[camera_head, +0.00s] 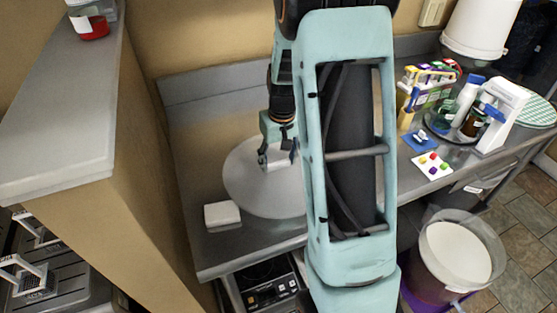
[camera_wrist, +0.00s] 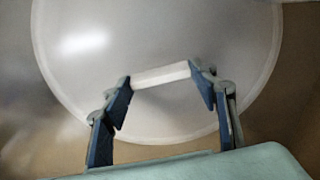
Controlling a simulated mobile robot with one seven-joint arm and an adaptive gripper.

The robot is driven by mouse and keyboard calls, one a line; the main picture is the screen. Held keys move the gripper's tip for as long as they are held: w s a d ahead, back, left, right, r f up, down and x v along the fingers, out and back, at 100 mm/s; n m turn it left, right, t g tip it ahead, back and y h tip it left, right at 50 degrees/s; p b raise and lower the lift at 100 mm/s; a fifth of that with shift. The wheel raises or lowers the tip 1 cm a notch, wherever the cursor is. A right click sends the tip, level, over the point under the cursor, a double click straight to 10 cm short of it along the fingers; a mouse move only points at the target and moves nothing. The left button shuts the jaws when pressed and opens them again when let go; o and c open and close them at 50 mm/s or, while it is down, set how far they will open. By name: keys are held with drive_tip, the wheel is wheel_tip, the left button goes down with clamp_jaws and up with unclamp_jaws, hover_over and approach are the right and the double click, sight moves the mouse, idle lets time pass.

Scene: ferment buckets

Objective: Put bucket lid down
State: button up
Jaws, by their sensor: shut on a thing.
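The bucket lid (camera_head: 244,184) is a large, round, pale translucent disc with a raised white handle on top. It is low over or on the grey metal counter (camera_head: 190,135); I cannot tell whether it touches. My gripper (camera_head: 278,160) is above the lid, shut on its handle, with one finger at each end. In the wrist view the lid (camera_wrist: 80,70) fills most of the picture, and my gripper (camera_wrist: 160,85) shows with its blue pads at the white handle. My arm hides the right part of the lid in the head view.
A white block (camera_head: 222,215) lies on the counter at the lid's left front. An open bucket (camera_head: 455,255) with pale contents stands at the lower right. Bottles, a rack (camera_head: 428,85) and a sticker card (camera_head: 432,165) crowd the right counter. A wall ledge (camera_head: 65,110) rises at left.

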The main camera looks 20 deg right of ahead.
sight(281, 172)
drive_tip(key=shift+f+b, duration=0.4)
drive_tip(key=shift+f, duration=0.1)
drive_tip(key=o, duration=1.4)
drive_tip(key=shift+r+p, duration=0.55)
drive_tip(key=r, duration=0.4)
drive_tip(key=s+r, duration=0.1)
drive_tip(key=r, duration=0.7)
drive_tip(key=shift+s, duration=0.25)
